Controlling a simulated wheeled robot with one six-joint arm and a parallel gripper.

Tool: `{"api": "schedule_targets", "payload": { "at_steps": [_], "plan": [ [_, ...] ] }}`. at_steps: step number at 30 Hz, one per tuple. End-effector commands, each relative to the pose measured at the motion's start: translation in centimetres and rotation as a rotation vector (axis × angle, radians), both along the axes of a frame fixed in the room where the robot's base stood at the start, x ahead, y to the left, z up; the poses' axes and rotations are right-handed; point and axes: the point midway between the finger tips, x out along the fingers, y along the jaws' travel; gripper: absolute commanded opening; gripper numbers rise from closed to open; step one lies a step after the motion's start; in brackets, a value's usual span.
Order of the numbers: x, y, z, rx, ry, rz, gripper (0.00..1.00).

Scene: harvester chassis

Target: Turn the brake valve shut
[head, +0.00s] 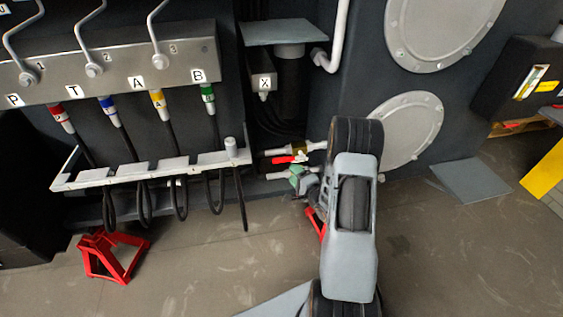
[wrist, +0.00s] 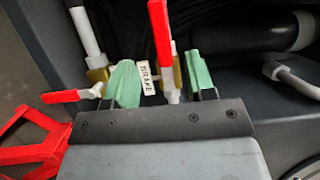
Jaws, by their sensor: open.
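The brake valve has a brass body (head: 300,152) on a white pipe, and its red handle (head: 284,159) points left along the pipe. In the wrist view this red handle (wrist: 161,35) points up, with a white hub below it. A white BRAKE label (wrist: 146,78) sits just left of the handle. My gripper (wrist: 162,82) is open, its green fingers on either side of the handle's hub end, with gaps visible on both sides. How deep the handle lies between them I cannot tell. In the head view my gripper (head: 299,180) is partly hidden by my arm.
A second brass valve (wrist: 97,74) with a red handle (wrist: 65,97) pointing left is close beside my left finger. A red stand (wrist: 32,143) is at the lower left. A hose rack (head: 150,172) and another red stand (head: 112,257) are to the left in the head view.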

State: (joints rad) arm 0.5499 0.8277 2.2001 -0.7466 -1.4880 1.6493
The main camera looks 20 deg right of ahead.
Motion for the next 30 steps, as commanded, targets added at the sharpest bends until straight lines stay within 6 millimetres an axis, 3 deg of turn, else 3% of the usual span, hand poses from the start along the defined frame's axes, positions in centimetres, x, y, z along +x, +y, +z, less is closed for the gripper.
{"api": "schedule_targets", "payload": {
  "at_steps": [6,13,21,30],
  "plan": [
    [4.2,0.9,-0.1,-0.002,-0.002,0.002,0.50],
    [7.3,1.5,0.0,-0.002,-0.001,0.001,0.50],
    [8.9,1.8,0.0,-0.001,0.001,0.000,0.50],
    [9.0,1.8,0.0,-0.001,0.001,-0.001,0.50]
  ]
}}
